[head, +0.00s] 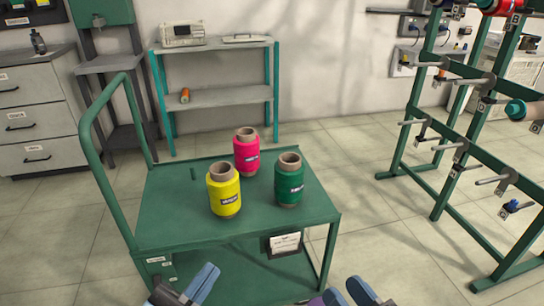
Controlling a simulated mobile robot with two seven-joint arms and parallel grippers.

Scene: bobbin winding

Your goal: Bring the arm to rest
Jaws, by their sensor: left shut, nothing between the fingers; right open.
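My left gripper (198,285) shows at the bottom edge of the head view, left of the middle, in front of the cart. It is shut and holds nothing. My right gripper (344,294) is at the bottom edge, right of the middle, open and empty. Only the ends of both grippers show; the rest of the arms is out of view. Both appear apart from the cones on the green cart (160,222). A yellow cone (224,193), a pink cone (246,154) and a green cone (289,183) stand upright on the cart's top.
A green rack (424,110) with pegs and some spools stands at the right. A shelf (218,97) and grey drawers (38,115) stand at the back. The cart's handle (97,165) rises at its left. Floor between cart and rack is clear.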

